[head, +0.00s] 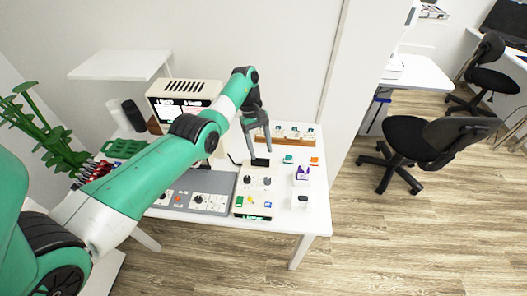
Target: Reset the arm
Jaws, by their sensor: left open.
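My left arm reaches in from the lower left in the head view, green and white. Its dark gripper (260,150) hangs above the middle of the white table, fingers pointing down. It is open, and I see nothing between its fingers. A beige panel with knobs (254,192) lies below it on the table. My right gripper is not in view. The arm hides part of the table and of the things behind it.
A beige machine with dark displays (183,88) stands at the back of the table (315,216). A grey panel (212,206) lies at the front. Small blocks sit at the right, including a purple-topped one (302,173). Office chairs (427,140) stand farther right, beyond open floor.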

